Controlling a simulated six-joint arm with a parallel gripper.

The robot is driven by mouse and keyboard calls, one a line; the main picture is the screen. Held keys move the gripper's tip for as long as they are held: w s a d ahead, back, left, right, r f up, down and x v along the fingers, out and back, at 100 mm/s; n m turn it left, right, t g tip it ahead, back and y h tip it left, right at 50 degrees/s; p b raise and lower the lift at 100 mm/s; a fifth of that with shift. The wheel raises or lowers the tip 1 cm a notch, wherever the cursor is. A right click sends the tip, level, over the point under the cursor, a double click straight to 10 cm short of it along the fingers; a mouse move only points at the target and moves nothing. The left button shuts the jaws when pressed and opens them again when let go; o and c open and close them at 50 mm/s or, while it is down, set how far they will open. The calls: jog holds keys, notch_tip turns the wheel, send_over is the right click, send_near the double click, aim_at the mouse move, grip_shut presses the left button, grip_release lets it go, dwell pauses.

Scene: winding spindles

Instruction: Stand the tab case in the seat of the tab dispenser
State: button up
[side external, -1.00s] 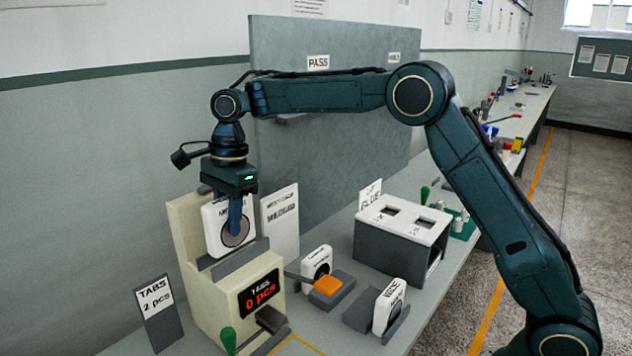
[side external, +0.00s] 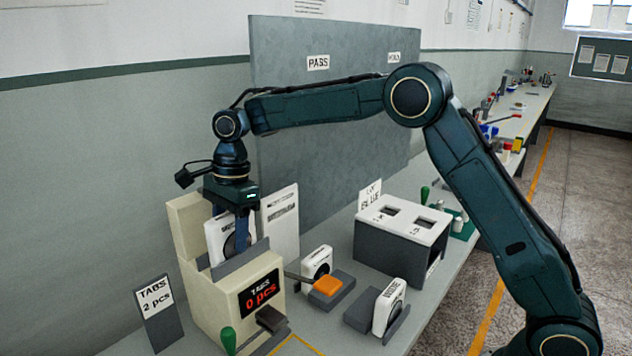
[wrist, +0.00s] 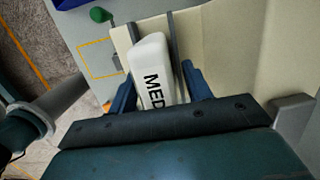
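The white tab case (side external: 217,238), with a dark round face, stands upright in the grey-lipped seat of the cream tab dispenser (side external: 215,300). In the wrist view the case (wrist: 153,62) shows its edge lettered "MED", between the dark rails of the seat (wrist: 174,45). My gripper (side external: 242,232) is over the seat, pointing down, with one finger in front of the case's round face. In the wrist view my gripper's blue fingers (wrist: 160,88) flank the case. A gap shows beside the right finger, so they look open. The case's bottom is hidden by the seat lip.
A white sign panel (side external: 281,225) stands close behind the dispenser. Two other white cases, one (side external: 317,262) by an orange block and one (side external: 389,308) in a grey holder, are to the right. A TABS sign (side external: 156,310) stands left; the dispenser display reads 0 pcs.

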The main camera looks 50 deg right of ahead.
dwell(0.3)
jog(key=shift+d+r, duration=0.2)
jog(key=shift+r, duration=1.15)
jog(key=shift+d+r, duration=0.15)
jog(key=shift+r, duration=1.35)
